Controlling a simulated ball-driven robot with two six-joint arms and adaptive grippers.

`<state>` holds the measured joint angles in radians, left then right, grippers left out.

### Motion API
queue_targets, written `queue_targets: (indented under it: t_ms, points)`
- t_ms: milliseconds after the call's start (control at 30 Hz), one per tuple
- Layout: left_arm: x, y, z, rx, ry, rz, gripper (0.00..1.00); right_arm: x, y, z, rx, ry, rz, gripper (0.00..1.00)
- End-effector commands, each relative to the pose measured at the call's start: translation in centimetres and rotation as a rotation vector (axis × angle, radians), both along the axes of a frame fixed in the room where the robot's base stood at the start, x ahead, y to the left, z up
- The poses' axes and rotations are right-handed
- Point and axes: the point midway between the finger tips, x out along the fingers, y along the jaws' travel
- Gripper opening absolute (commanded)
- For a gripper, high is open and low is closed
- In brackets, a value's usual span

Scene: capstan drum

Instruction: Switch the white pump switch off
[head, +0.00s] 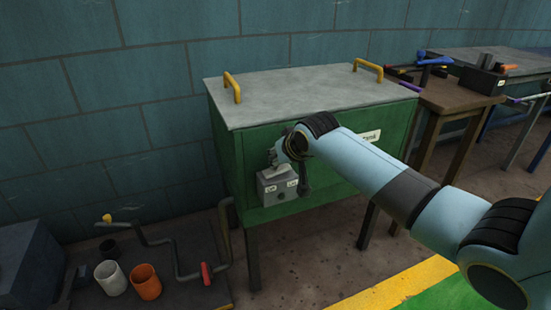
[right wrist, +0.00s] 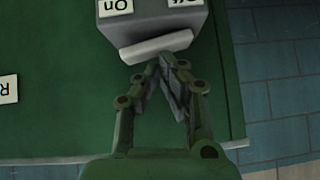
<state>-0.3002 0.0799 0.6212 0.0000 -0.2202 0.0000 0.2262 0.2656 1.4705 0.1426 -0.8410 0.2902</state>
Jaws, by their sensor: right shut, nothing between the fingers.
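The pump switch is a grey box (head: 284,186) on the front of the green cabinet. It also shows upside down in the right wrist view (right wrist: 160,25), with "On" at left and "Off" at right. Its white switch piece (right wrist: 157,47) sits at the edge of the box nearest my gripper and looks slightly tilted. My right gripper (right wrist: 167,62) is shut and empty, its fingertips at the white piece; I cannot tell if they touch. In the head view my right wrist largely hides the gripper and the switch piece. My left gripper is not in view.
The green cabinet (head: 235,150) has a grey lid (head: 300,97) with yellow handles. At lower left stand a white cup (head: 111,279), an orange cup (head: 146,282) and a pipe with a red valve handle (head: 206,273). A wooden table (head: 445,97) with tools stands at right.

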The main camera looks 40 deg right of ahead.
Motion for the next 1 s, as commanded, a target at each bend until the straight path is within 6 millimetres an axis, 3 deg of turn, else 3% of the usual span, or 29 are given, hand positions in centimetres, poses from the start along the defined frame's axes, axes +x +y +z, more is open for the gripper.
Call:
queue_targets:
  t_ms: [533, 800, 1000]
  points:
    - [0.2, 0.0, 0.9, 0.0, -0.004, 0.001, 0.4, -0.1, -0.6, 0.7, -0.001, 0.0, -0.001, 0.0]
    - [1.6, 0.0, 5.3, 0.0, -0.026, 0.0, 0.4, 0.4, -0.7, 5.1, -0.001, -0.003, 0.0, 0.0]
    - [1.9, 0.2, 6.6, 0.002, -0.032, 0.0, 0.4, -3.0, 0.7, 7.8, -0.001, -0.001, 0.001, 0.0]
